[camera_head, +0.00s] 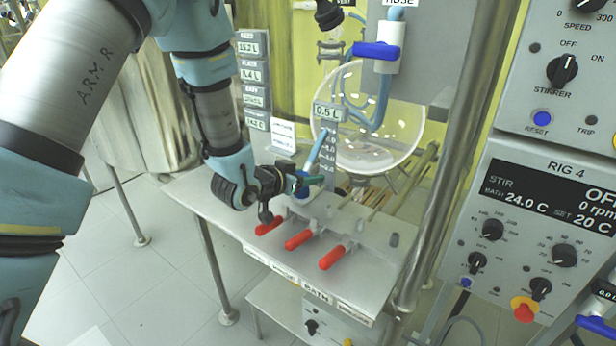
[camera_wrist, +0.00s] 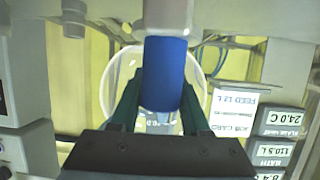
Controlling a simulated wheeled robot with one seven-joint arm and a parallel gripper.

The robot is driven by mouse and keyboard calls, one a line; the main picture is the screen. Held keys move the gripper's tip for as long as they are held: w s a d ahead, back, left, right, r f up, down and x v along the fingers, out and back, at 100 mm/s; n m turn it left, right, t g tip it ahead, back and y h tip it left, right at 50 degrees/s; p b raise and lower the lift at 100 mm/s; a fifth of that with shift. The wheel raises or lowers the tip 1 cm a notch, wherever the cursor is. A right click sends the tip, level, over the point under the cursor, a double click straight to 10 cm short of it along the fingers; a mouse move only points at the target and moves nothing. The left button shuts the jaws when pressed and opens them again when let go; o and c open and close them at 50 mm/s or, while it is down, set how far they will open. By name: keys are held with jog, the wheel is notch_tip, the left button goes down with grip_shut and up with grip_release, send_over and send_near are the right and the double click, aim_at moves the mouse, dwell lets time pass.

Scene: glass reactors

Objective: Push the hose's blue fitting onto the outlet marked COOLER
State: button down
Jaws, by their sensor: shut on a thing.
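My gripper (camera_head: 303,184) is shut on the hose's blue fitting (camera_head: 302,194), above the left part of the metal outlet block (camera_head: 362,238). In the wrist view the blue fitting (camera_wrist: 165,75) stands between the green fingers of my gripper (camera_wrist: 160,103). A grey stub (camera_wrist: 165,16) lines up with the fitting's end and appears to meet it. I cannot tell whether the fitting is around the stub or only against it. The light blue hose (camera_head: 322,147) rises from the fitting. Labels run along the front edge; BATH (camera_head: 316,291) is legible, but I cannot read COOLER.
Red valve handles (camera_head: 299,240) stick out at the front of the block. A round glass vessel (camera_head: 385,125) stands behind it. A blue-handled valve (camera_head: 377,50) hangs above. A steel post (camera_head: 440,150) and the RIG 4 control panel (camera_head: 545,225) are on the right.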

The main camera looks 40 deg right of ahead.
jog(key=shift+s+a+f, duration=0.15)
jog(key=shift+s+f, duration=0.05)
jog(key=shift+f, duration=0.75)
jog(key=shift+c, duration=1.5)
grip_release()
jog(key=shift+f, duration=0.1)
jog(key=shift+a, duration=0.1)
jog(key=shift+a+b, duration=0.35)
jog(key=shift+a, duration=0.15)
jog(key=v, duration=0.3)
jog(key=r+b+v, duration=0.1)
jog(key=v, duration=0.2)
jog(key=r+v, duration=0.1)
jog(key=v, duration=0.2)
jog(key=shift+w+d, duration=0.15)
jog(key=shift+d, duration=0.15)
jog(key=shift+a+r, duration=0.3)
jog(key=shift+a, duration=0.05)
